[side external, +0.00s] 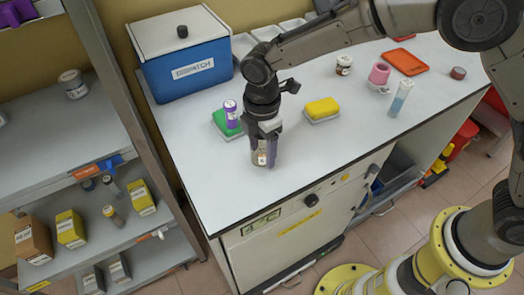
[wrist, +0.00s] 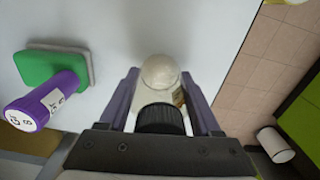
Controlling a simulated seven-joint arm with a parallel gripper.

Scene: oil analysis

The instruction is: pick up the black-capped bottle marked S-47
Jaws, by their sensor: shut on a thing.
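The black-capped bottle (wrist: 160,118) is between the two purple-grey fingers of my gripper (wrist: 160,105) in the wrist view, its cap toward the camera and its pale body beyond. In the side view, my gripper (side external: 263,155) points down over the white counter, with the bottle (side external: 262,159) and a bit of its label showing between the fingers. My gripper is shut on the bottle. The marking on its label is too small to read. I cannot tell whether its base touches the counter.
A purple-capped container (side external: 231,114) stands on a green pad (side external: 220,127) just left of my gripper. A yellow sponge (side external: 322,108) lies to the right. A blue box (side external: 190,75) stands at the back left. A dark-capped jar (side external: 344,65), pink item (side external: 379,74) and clear vial (side external: 400,98) stand farther right.

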